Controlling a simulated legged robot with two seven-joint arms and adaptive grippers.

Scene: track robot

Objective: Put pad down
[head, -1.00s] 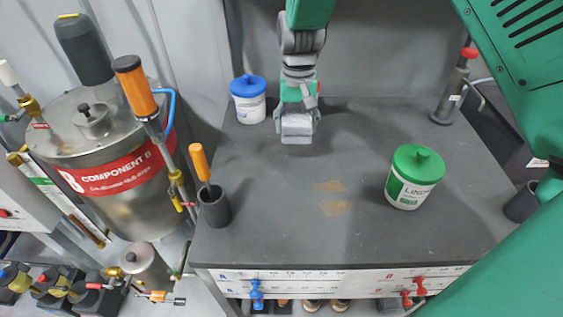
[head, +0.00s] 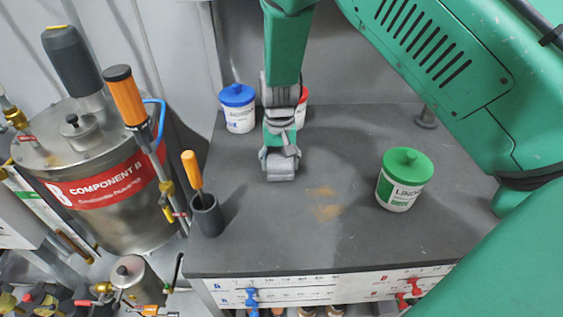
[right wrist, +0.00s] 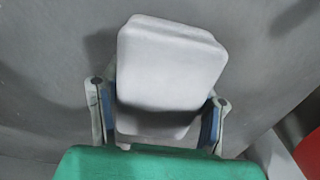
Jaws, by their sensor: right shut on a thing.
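My right gripper (head: 281,157) is shut on a pale grey pad (head: 280,173) over the left-middle part of the dark grey bench top (head: 330,240). In the right wrist view the pad (right wrist: 172,62) is a thick rounded block between the two fingers of the right gripper (right wrist: 158,122). I cannot tell from the head view whether the pad touches the bench top. Two tan smudges (head: 325,203) lie to the right of the pad and nearer the front. My left gripper is not in view.
A blue-lidded tub (head: 238,112) stands behind left, and a red-lidded tub (head: 301,108) is partly hidden behind my arm. A green-lidded tub (head: 402,182) stands on the right. A black cup with an orange-handled tool (head: 205,216) is at the left edge. The front middle is clear.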

